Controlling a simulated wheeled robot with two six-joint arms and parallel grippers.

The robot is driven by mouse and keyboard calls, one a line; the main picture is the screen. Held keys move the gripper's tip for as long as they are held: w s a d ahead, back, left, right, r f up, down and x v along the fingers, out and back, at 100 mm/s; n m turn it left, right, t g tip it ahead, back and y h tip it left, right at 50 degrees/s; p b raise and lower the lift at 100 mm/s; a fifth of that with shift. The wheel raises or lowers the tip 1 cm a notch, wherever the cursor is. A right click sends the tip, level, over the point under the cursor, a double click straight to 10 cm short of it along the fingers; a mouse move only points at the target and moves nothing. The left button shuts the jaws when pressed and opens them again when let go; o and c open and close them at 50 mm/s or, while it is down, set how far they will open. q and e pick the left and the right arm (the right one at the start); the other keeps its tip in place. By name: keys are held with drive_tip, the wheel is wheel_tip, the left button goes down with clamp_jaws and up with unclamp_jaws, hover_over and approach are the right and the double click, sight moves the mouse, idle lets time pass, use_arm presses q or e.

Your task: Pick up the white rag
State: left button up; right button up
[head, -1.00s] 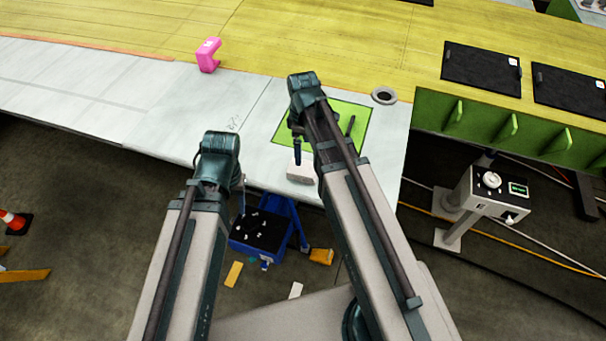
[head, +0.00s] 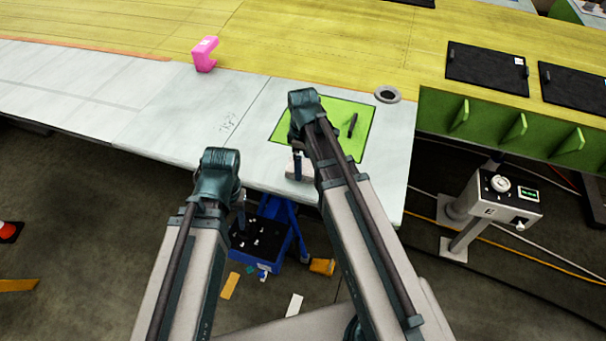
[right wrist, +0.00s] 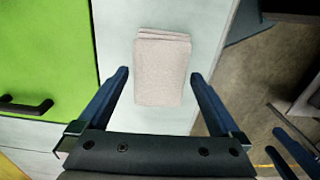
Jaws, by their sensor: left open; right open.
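The white rag (head: 306,172) lies folded on the white surface near its front edge, partly hidden behind my right gripper in the head view. In the right wrist view the rag (right wrist: 162,66) is a pale folded rectangle, ahead of and between the open fingers. My right gripper (right wrist: 159,76) is open and empty, above the rag; it also shows in the head view (head: 297,166).
The white surface (head: 205,145) left of the rag is clear.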

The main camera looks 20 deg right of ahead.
wheel_tip(320, 180, down, 2)
drive_tip(key=shift+f+b, duration=0.15)
drive_tip(key=shift+b, duration=0.55)
use_arm(q)
wheel_tip(320, 180, down, 2)
drive_tip(key=shift+f, duration=0.1)
use_arm(e)
drive_tip(key=c, duration=1.2)
drive_tip(key=shift+o, duration=0.2)
drive_tip(key=shift+r, duration=0.25)
